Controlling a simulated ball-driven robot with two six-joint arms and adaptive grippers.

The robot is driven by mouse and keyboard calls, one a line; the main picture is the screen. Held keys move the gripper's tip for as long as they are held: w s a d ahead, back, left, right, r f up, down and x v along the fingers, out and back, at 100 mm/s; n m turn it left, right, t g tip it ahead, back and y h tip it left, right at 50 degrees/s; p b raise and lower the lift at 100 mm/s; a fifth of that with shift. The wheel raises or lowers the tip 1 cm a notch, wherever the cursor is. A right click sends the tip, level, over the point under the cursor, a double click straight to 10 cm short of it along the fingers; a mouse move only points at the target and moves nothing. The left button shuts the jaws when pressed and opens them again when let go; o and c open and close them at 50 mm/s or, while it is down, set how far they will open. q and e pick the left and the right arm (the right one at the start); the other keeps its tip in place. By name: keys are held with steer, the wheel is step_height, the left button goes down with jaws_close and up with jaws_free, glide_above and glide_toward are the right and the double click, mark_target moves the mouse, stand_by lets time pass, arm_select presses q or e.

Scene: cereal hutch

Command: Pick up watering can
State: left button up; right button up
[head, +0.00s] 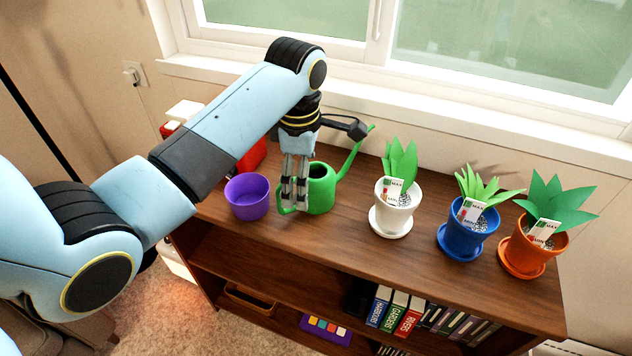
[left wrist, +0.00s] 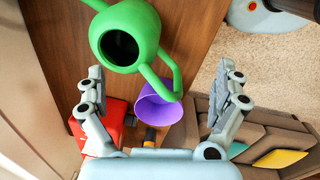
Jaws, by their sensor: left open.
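The green watering can (head: 321,190) stands upright on the wooden cabinet top, its spout pointing up and right toward the window. My left gripper (head: 294,195) points down at its left side, over the handle, and hides part of the can. In the left wrist view the can (left wrist: 140,20) shows its round dark opening. Its looped handle (left wrist: 176,72) lies in the gap between the spread fingers of my left gripper (left wrist: 161,75). The gripper is open, with no finger visibly pressed on the handle. My right gripper is not in view.
A purple pot (head: 248,198) stands just left of the gripper, with a red object (head: 253,155) behind it. White (head: 391,219), blue (head: 466,240) and orange (head: 524,257) plant pots stand to the right. The window sill (head: 450,125) runs behind. Bare wood (head: 340,235) lies in front.

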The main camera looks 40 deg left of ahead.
mark_target(316, 170)
arm_select(q)
steer(key=w+n, duration=0.1)
steer(key=n, duration=0.1)
steer(key=w+n, duration=0.2)
steer(key=w+r+n, duration=0.1)
steer(key=shift+w+a+n+g, duration=0.25)
steer(key=shift+w+n+g, duration=0.15)
steer(key=shift+f, duration=0.2)
step_height(316, 170, down, 10)
steer(key=shift+b, duration=0.5)
steer(key=shift+s, duration=0.1)
steer(key=c, duration=1.4)
